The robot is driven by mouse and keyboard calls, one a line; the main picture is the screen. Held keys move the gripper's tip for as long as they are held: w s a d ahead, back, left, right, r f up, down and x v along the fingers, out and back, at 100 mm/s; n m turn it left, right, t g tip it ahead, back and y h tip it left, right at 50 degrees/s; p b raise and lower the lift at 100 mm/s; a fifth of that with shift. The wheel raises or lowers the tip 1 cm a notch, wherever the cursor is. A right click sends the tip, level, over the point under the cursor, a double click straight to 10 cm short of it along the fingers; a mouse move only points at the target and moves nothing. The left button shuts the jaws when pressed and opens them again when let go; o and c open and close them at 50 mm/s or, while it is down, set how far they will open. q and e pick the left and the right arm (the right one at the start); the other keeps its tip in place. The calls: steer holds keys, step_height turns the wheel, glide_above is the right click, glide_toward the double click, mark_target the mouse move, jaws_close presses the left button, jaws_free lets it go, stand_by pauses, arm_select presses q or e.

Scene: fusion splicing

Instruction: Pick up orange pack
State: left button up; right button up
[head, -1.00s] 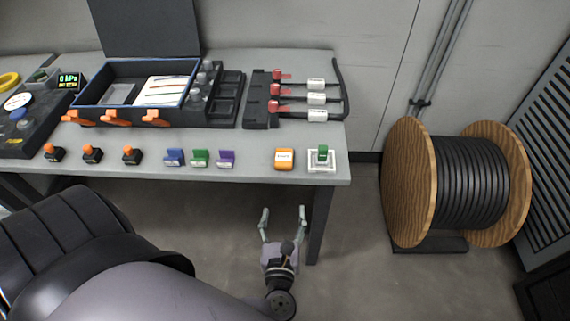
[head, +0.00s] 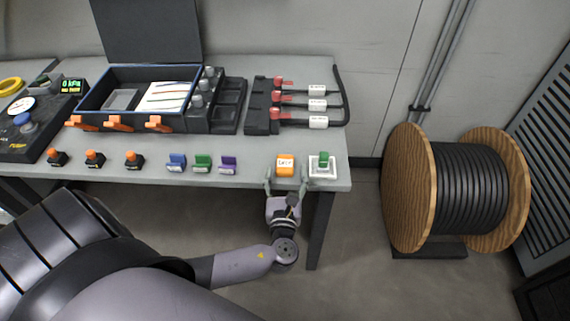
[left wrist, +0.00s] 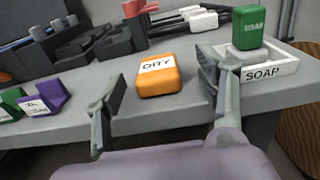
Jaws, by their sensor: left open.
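The orange pack (head: 285,165) is a small rounded block with a white label, lying near the front right edge of the table. In the left wrist view the orange pack (left wrist: 160,80) shows its label, which reads "DRY". My left gripper (head: 284,184) is open at the table's front edge, just in front of the pack. In the left wrist view the fingers of the gripper (left wrist: 165,100) are spread to the left and right of the pack, apart from it. My right gripper is not in view.
A green "SOAP" block (head: 323,158) sits in a white tray (head: 314,172) just right of the pack. Purple (head: 228,165), green (head: 202,163) and blue (head: 177,162) blocks stand to the left. A black rack (head: 262,108) with red-capped pieces lies behind. A cable spool (head: 409,190) stands at right.

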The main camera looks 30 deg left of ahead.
mark_target(285, 163)
arm_select(q)
steer(key=x, duration=0.4)
steer(key=shift+w+a, duration=0.15)
steer(key=shift+a, duration=0.2)
steer(key=c, duration=1.2)
steer(key=shift+o, duration=0.2)
steer(key=shift+r, duration=0.1)
